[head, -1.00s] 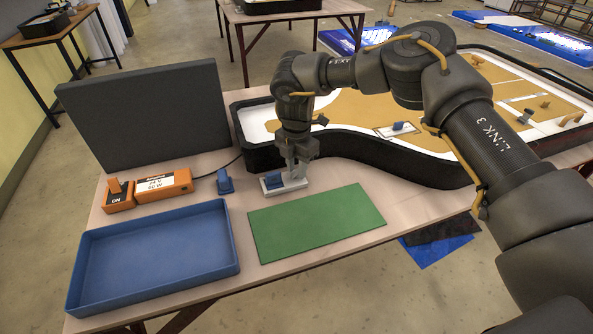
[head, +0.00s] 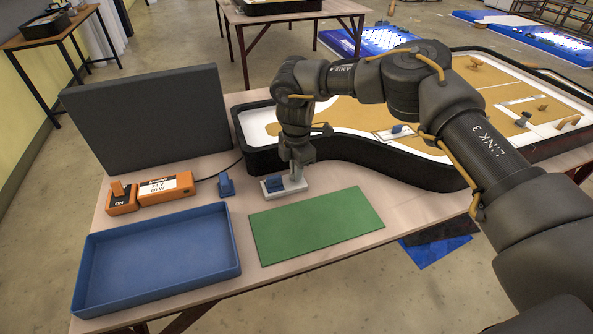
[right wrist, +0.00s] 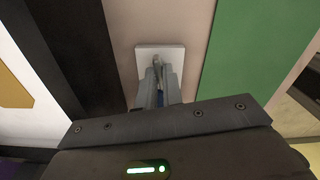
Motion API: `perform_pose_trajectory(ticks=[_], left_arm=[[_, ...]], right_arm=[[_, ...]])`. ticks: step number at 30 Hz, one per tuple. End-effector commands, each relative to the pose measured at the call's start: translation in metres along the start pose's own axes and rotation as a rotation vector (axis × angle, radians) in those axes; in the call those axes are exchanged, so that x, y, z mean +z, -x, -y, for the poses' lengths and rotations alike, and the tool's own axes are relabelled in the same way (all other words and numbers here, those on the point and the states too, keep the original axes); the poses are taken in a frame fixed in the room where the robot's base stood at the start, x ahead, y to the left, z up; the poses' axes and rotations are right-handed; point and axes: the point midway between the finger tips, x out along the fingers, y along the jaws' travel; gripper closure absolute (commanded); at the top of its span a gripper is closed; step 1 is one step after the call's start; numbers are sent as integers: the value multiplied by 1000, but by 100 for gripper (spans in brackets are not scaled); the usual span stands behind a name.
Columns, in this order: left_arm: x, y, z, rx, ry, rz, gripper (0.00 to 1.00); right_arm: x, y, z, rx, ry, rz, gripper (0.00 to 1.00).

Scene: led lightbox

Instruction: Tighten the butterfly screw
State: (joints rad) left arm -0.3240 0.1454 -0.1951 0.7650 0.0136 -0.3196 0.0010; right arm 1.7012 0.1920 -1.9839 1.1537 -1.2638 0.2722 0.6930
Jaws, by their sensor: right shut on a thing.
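A small white base (head: 288,190) with a blue part (head: 273,184) on its left end lies on the table, behind the green mat. My right gripper (head: 297,177) points straight down at the right end of this base. In the right wrist view the fingers (right wrist: 158,74) are shut on a small grey piece, seemingly the butterfly screw (right wrist: 157,61), over the white base (right wrist: 171,51). The fingers hide most of the screw, and its threads do not show. The left gripper does not show.
A green mat (head: 318,226) and an empty blue tray (head: 158,262) lie in front. Orange boxes (head: 165,189) and a blue clip-like part (head: 226,185) sit to the left. A dark upright panel (head: 150,118) and the black-rimmed lightbox (head: 400,172) stand behind.

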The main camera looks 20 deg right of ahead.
Motion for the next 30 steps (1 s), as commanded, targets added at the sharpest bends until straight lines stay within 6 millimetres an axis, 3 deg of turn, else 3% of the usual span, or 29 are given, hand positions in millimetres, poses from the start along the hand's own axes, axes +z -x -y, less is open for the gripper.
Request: perform_pose_trajectory(ticks=[7, 18, 30], left_arm=[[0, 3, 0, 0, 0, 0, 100], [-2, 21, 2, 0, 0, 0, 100], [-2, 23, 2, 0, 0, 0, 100]], right_arm=[[0, 0, 0, -1, -25, 0, 100], [1, 0, 1, -3, -282, 1, 100], [0, 0, 1, -2, -314, 0, 100]])
